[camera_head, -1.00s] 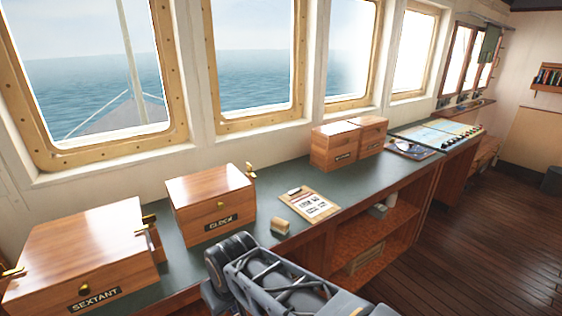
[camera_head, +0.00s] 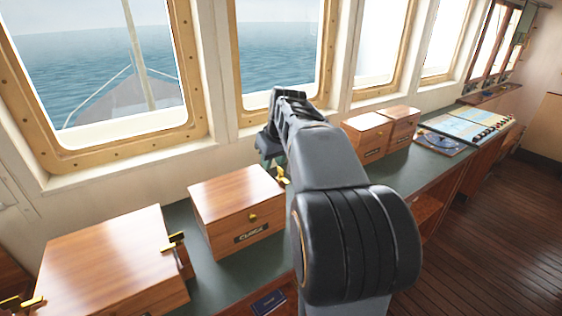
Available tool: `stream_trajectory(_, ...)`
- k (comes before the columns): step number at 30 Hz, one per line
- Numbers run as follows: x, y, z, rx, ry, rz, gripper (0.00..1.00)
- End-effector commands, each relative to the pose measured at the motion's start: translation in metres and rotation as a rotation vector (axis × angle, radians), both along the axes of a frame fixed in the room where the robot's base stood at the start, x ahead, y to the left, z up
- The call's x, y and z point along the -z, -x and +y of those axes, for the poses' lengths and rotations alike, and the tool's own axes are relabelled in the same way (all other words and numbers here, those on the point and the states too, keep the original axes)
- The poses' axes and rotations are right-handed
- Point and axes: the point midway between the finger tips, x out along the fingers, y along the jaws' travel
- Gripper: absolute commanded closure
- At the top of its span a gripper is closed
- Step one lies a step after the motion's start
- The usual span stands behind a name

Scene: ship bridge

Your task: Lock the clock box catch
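The clock box (camera_head: 225,196) is a wooden box on the dark green counter, with its lid down and a label on its front. A small round brass piece (camera_head: 253,217) sits on its front, above the label. A brass fitting (camera_head: 282,175) stands out at its far right side; I cannot tell how it is set. My gripper (camera_head: 268,150) is just above and behind that fitting, by the box's far right corner. My arm hides part of it, and I cannot tell whether its fingers are open or touch the fitting.
A larger wooden box (camera_head: 105,255) with brass side fittings stands close to the left. Two small wooden boxes (camera_head: 367,138) stand farther right, then a chart board (camera_head: 465,125). A small dark blue item (camera_head: 268,302) lies at the bottom. My arm covers the middle of the counter (camera_head: 350,178).

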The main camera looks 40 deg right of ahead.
Motion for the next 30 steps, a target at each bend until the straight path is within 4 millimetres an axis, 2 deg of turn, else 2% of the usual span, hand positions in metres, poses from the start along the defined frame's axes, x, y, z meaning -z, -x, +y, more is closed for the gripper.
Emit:
stream_trajectory(1,-0.012,-0.006,-0.021,0.009,0.001,-0.005,0.69)
stream_trajectory(3,-0.021,-0.010,-0.041,0.008,0.004,-0.013,0.69)
stream_trajectory(6,-0.029,-0.014,-0.062,0.007,0.008,-0.023,0.69)
stream_trajectory(10,-0.027,-0.017,-0.075,0.005,0.010,-0.025,0.69)
stream_trajectory(14,-0.010,-0.024,-0.077,0.004,0.011,-0.025,0.69)
stream_trajectory(24,0.050,-0.049,-0.078,0.005,0.009,-0.026,0.69)
stream_trajectory(30,0.075,-0.060,-0.079,0.006,0.011,-0.026,0.69)
